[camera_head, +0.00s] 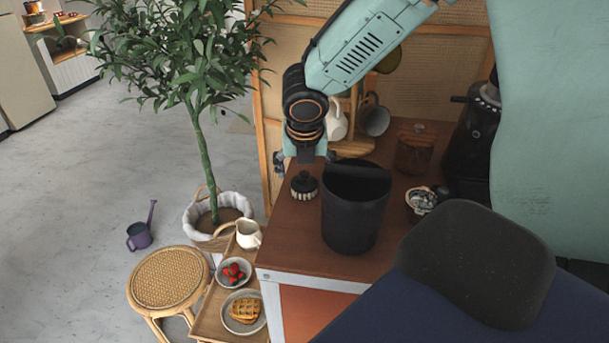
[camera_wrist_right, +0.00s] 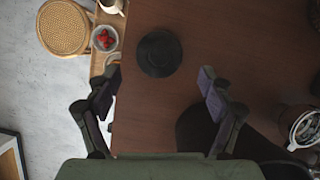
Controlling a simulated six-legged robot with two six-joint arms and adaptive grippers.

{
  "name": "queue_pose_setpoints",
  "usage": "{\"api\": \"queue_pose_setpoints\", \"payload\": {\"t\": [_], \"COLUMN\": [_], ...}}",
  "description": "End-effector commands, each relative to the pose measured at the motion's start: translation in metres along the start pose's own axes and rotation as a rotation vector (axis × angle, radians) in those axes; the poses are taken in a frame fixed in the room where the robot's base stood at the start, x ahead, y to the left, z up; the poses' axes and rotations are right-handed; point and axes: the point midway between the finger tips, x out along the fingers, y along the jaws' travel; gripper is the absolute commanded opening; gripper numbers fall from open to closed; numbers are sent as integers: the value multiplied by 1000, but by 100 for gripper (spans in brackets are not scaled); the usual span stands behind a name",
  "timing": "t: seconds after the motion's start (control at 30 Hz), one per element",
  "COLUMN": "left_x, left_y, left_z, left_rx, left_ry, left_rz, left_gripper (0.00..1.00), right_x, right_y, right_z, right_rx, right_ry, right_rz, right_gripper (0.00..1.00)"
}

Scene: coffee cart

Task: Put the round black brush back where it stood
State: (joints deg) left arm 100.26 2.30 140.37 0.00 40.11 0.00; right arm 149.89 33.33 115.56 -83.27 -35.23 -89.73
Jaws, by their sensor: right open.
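The round black brush (camera_head: 304,187) stands upright on the brown cart top (camera_head: 285,241), pale bristles down, near its left edge and just left of a black bin. In the right wrist view the brush (camera_wrist_right: 159,54) shows from above as a dark disc. My right gripper (camera_head: 305,158) is above the brush in the head view, pointing down. In the right wrist view its two fingers (camera_wrist_right: 160,78) are spread wide and empty, with the brush ahead of the gap between them. The brush is apart from both fingers. My left gripper is not in view.
The black bin (camera_head: 350,222) stands close right of the brush. A metal container (camera_head: 421,201), an amber jar (camera_head: 414,151) and a mug rack (camera_head: 354,122) are further right and back. A low tray (camera_head: 211,322) with food and a woven stool (camera_head: 168,277) stand left.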

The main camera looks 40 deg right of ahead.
Motion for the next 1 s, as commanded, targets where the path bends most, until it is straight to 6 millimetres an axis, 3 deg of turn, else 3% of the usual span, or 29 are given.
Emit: {"api": "queue_pose_setpoints", "payload": {"t": [0.03,0.2,0.4,0.8,1.0], "left_x": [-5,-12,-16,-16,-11], "left_y": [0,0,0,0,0], "left_z": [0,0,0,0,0], "left_rx": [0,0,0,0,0], "left_ry": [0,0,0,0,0], "left_rz": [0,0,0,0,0], "left_gripper": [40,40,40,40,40], "right_x": [-14,-44,-61,-63,-46], "right_y": [0,0,0,0,0], "right_z": [2,1,0,0,-1], "right_rx": [-1,-1,-1,-1,-1], "right_ry": [-3,-2,0,0,2], "right_rz": [3,1,0,-1,-2], "right_gripper": [81,81,81,81,81]}}
